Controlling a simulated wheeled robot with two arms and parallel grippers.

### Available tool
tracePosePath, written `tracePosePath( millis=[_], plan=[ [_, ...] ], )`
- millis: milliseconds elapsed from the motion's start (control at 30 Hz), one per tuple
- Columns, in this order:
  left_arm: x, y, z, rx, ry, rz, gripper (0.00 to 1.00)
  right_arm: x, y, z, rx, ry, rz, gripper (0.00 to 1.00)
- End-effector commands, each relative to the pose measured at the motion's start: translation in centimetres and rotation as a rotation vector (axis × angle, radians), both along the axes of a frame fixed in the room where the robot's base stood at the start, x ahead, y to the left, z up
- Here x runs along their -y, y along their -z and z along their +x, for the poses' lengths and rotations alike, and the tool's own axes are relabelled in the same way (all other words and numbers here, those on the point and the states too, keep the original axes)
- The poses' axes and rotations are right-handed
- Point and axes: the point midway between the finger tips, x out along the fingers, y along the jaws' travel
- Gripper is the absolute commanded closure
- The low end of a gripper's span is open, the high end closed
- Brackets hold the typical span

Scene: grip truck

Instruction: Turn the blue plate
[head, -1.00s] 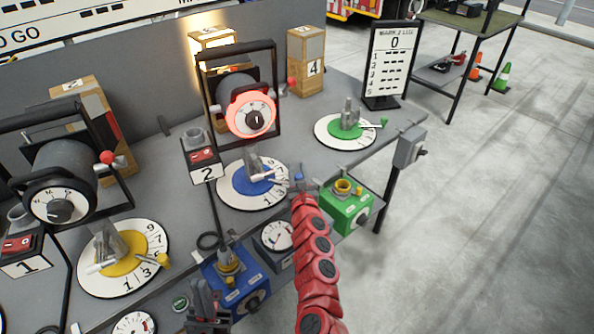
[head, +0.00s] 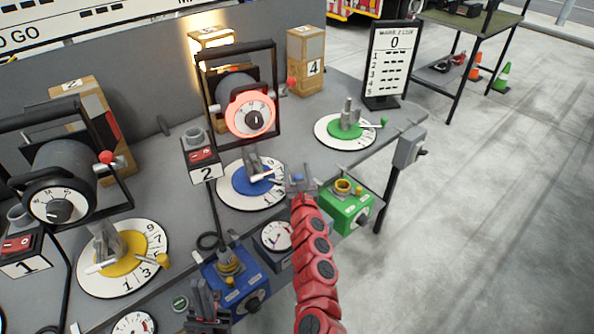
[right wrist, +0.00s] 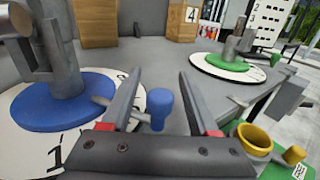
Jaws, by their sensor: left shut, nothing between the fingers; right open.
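The blue plate (head: 258,188) is a round blue disc on a white numbered dial, with a grey upright post on it. It lies on the grey table, left of my right gripper. My right gripper (head: 292,182) is open at the dial's right edge. In the right wrist view the blue plate (right wrist: 75,110) is at the left, and a blue knob (right wrist: 158,108) shows between the open fingers (right wrist: 160,75). I cannot tell if they touch it. My left gripper (head: 204,300) is shut and empty at the bottom, by the blue box.
A blue box (head: 240,283) and a green box (head: 347,208) stand along the table's front edge. A yellow plate (head: 124,258) is at the left, a green plate (head: 346,130) at the right.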

Motion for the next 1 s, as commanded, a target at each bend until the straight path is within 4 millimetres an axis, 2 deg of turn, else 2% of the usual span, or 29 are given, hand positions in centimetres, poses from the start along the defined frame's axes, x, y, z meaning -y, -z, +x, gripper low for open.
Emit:
tracePosePath(
  millis=[167,467,1000],
  plan=[
    [0.0,-0.8,0.0,0.0,0.0,0.0,1.0,0.1,0.0,-1.0,-0.003,-0.001,0.004,0.39],
    [0.0,-2.7,0.0,0.0,0.0,0.0,1.0,0.5,-0.2,-4.6,-0.002,0.002,0.006,0.39],
    [0.0,-4.7,0.0,0.0,0.0,0.0,1.0,1.6,0.0,-14.3,-0.004,-0.002,-0.001,0.39]
  ],
)
